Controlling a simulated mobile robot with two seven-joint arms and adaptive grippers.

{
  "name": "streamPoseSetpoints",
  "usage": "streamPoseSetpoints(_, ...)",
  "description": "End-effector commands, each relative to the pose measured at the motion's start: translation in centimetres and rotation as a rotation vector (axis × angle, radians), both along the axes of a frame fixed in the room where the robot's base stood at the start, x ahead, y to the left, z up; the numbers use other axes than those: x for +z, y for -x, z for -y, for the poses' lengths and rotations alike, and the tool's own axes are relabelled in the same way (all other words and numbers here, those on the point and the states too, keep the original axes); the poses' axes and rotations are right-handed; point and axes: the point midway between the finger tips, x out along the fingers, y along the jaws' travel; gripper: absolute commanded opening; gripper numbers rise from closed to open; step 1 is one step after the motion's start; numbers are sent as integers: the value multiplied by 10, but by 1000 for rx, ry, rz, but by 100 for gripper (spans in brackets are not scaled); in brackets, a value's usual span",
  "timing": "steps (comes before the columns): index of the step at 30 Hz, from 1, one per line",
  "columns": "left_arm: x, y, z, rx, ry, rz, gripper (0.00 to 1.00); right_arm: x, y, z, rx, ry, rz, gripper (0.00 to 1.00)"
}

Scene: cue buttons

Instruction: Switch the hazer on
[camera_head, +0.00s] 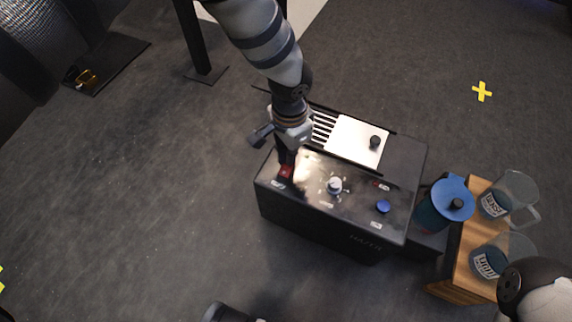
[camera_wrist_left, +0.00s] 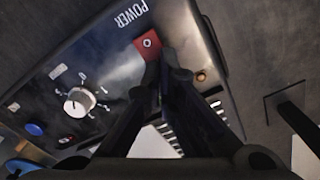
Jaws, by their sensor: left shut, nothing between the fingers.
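The hazer (camera_head: 310,190) is a black box with a dark, shiny control panel on top. Its red power switch (camera_head: 285,171) sits at the panel's left end. In the left wrist view the red switch (camera_wrist_left: 147,42) shows a pale ring mark beside the word POWER. My left gripper (camera_head: 287,161) is shut and empty, pointing down at the switch. In the left wrist view its fingertips (camera_wrist_left: 153,70) overlap the switch's near edge; I cannot tell whether they touch it.
The panel also has a white knob (camera_head: 334,186) and a blue button (camera_head: 383,206). A metal plate with a black knob (camera_head: 375,142) lies behind. A blue-lidded container (camera_head: 447,203) and two clear jugs on a wooden crate (camera_head: 449,288) stand right.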

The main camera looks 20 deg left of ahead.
Motion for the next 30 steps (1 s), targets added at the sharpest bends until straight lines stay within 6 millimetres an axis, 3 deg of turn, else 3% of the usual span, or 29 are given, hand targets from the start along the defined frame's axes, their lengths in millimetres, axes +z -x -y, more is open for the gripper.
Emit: streamPoseSetpoints(30,-15,0,0,0,-1,-1,0,-5,1,0,0,0,-7,40)
